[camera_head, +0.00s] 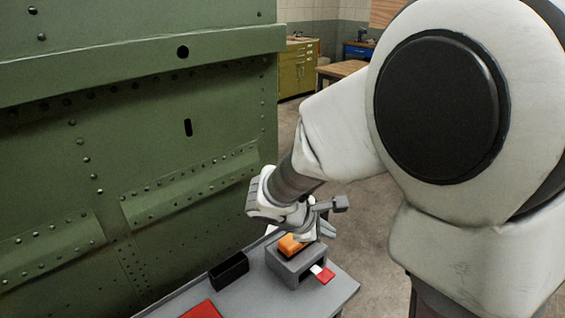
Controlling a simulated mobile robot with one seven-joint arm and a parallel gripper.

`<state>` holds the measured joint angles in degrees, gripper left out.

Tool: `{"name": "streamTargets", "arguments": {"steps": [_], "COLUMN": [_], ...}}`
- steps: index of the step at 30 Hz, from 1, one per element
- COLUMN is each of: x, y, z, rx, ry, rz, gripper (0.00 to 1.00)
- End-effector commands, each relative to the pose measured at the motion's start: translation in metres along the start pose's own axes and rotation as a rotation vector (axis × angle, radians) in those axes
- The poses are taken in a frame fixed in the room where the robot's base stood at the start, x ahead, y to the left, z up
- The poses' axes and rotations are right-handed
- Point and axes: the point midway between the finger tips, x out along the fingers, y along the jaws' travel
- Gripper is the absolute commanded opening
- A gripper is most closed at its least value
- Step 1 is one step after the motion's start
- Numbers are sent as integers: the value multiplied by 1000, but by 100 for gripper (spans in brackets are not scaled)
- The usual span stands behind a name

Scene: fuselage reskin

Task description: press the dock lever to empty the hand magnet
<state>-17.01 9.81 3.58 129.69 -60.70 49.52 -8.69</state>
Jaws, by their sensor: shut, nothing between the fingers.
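The grey dock (286,272) stands on the grey cart top at lower centre. An orange block (290,246), which looks like the hand magnet, sits on top of the dock. A red tab with a white base (326,275) sticks out of the dock's right side and looks like the lever. My gripper (306,234) is shut and empty, just above the dock beside the orange block. My wrist and the angle hide the fingertips in part, and I cannot tell whether they touch anything.
A black open box (229,270) stands left of the dock. A red flat piece (201,310) lies at the cart's front. The riveted green fuselage panel (150,130) rises close on the left. Open floor lies right of the cart (345,290); cabinets (297,68) stand far behind.

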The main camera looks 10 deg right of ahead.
Motion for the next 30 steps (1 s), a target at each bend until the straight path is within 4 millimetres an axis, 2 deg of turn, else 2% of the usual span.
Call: {"name": "streamTargets", "arguments": {"steps": [3, 9, 23, 30], "x": [14, 24, 25, 36], "y": [1, 2, 2, -6], "z": [-23, -43, -46, -51], "rx": [-121, -225, -240, -240], "ry": [-9, -13, -13, -14], "rz": [34, 70, 76, 75], "gripper": [0, 0, 0, 0]}}
